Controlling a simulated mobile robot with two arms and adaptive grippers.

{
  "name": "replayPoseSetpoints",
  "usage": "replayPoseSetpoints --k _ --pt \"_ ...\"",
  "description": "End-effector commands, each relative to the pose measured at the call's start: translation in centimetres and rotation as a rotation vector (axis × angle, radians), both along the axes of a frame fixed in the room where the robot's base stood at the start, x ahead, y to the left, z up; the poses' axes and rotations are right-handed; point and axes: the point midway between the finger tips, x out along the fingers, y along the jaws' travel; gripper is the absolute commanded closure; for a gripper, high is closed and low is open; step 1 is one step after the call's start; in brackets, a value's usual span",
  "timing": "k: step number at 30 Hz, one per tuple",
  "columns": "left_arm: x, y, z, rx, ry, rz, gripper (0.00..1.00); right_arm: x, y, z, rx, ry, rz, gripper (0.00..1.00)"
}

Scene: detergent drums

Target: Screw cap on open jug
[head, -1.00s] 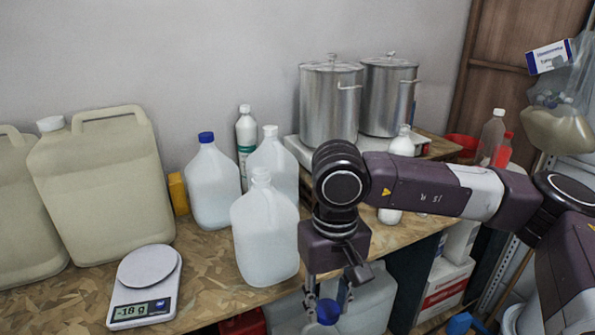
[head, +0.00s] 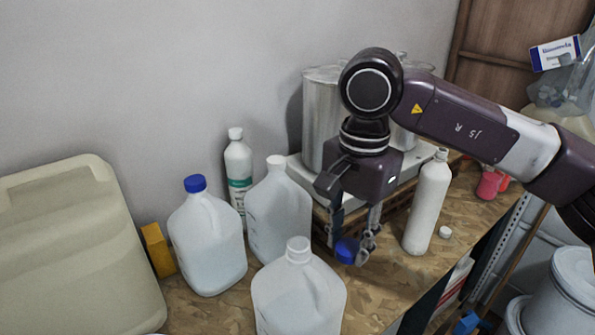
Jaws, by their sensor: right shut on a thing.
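The front translucent jug (head: 298,300) stands upright at the lower middle of the head view, and its pale neck (head: 298,250) looks uncapped. My right gripper (head: 355,247) points down to the right of that neck, apart from it. It is shut on a blue cap (head: 346,252), whose side shows between the fingers. Behind the front jug stand a jug with a blue cap (head: 206,240) and a jug with a white top (head: 278,215). My left gripper is not in view.
A white bottle (head: 427,205) stands right of my gripper, with a small white cap (head: 445,232) beside it. A green-labelled bottle (head: 238,175) and steel pots (head: 322,115) stand behind. A large beige canister (head: 75,250) fills the left. Bare wooden tabletop (head: 390,275) lies front right.

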Motion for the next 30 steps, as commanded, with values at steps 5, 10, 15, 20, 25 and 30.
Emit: replayPoseSetpoints --k 5,10,15,20,25,30 --pt "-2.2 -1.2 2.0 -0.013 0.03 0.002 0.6 0.4 4.8 5.8 0.005 0.005 -0.307 0.76" --pt "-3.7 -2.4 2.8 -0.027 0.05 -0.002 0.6 0.1 7.7 8.7 0.003 0.014 -0.509 0.76" --pt "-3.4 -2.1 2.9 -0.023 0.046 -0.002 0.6 -0.1 8.8 9.6 0.001 0.019 -0.598 0.76" --pt "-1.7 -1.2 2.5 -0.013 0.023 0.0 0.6 -0.1 8.9 9.1 0.001 0.019 -0.608 0.76" --pt "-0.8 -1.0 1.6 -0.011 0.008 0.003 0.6 -0.1 8.8 7.9 0.001 0.02 -0.606 0.76" --pt "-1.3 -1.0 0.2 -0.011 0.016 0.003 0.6 -0.2 8.8 6.3 0.002 0.019 -0.605 0.76"
